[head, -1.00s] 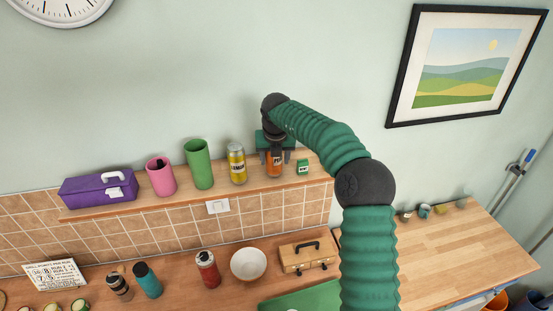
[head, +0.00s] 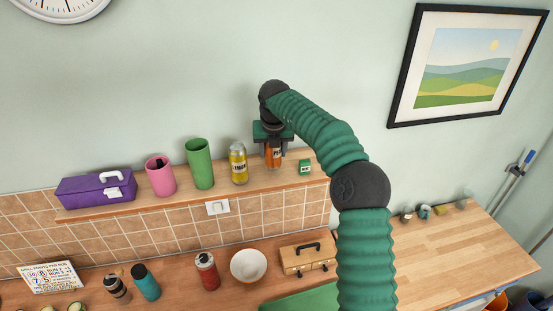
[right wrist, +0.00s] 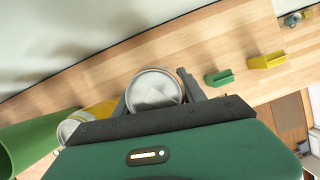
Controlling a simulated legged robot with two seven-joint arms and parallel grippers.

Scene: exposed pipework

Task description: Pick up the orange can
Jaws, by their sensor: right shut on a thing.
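The orange can (head: 273,155) is between the fingers of my right gripper (head: 272,150), which is shut on it. In the head view the can appears raised slightly above the wall shelf (head: 225,187). In the right wrist view I see the silver top of the can (right wrist: 155,88) between the two dark fingers (right wrist: 158,95). The gripper body hides part of the can. My left gripper is not in view.
A yellow can (head: 238,163) stands close left of the orange can. A green cup (head: 200,165), a pink cup (head: 160,176) and a purple toolbox (head: 96,188) stand farther left. A small green box (head: 305,167) is at the right.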

